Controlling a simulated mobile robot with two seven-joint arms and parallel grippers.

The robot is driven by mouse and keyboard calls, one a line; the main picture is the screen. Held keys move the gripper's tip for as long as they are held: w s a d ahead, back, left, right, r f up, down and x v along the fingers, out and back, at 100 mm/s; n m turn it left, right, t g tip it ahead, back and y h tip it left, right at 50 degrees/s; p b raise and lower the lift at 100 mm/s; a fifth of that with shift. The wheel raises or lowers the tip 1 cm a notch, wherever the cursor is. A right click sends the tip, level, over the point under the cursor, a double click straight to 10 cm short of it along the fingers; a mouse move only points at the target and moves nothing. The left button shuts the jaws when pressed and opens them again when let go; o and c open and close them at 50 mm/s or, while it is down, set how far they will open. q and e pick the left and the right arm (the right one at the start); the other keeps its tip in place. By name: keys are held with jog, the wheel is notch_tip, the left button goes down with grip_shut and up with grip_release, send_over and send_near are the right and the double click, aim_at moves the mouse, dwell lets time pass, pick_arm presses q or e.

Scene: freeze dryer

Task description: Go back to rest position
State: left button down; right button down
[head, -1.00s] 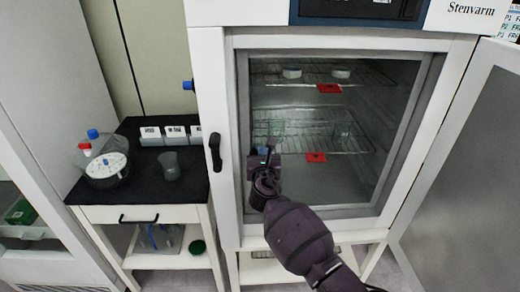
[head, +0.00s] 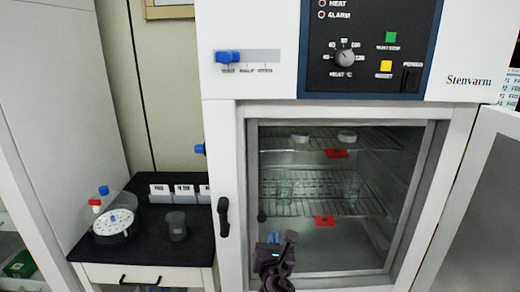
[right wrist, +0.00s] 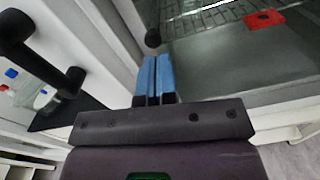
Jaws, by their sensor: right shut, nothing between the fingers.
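My right gripper (head: 273,239) is in front of the lower part of the open freeze dryer (head: 222,165), at the bottom of the head view. Its blue fingers (right wrist: 153,78) are shut with nothing between them in the right wrist view. The chamber holds wire shelves (head: 320,181). Glass vessels (head: 285,189) stand on the lower shelf, and small dishes (head: 346,136) stand on the upper one. Each shelf has a red tag (head: 325,221). My left gripper is not in view.
The dryer door (head: 470,215) stands open at the right. A black door handle (right wrist: 40,55) is close at the left of the right wrist view. A side table (head: 140,243) with a dark cup (head: 176,226) and a round white-topped device (head: 113,227) stands at the left.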

jog(key=s+d+f+m+g, duration=0.2)
jog(key=s+d+f+m, duration=0.4)
jog(key=s+d+m, duration=0.2)
jog(key=s+d+f+m+g, duration=0.2)
jog(key=s+d+f+m, duration=0.4)
jog(key=s+m, duration=0.7)
jog(key=s+d+f+m+g, duration=0.2)
jog(key=s+d+f+m, duration=0.4)
jog(key=s+d+m, duration=0.3)
jog(key=s+m, duration=0.1)
jog(key=m, duration=0.1)
jog(key=shift+s+d+m, duration=0.2)
jog(key=shift+d+m, duration=0.2)
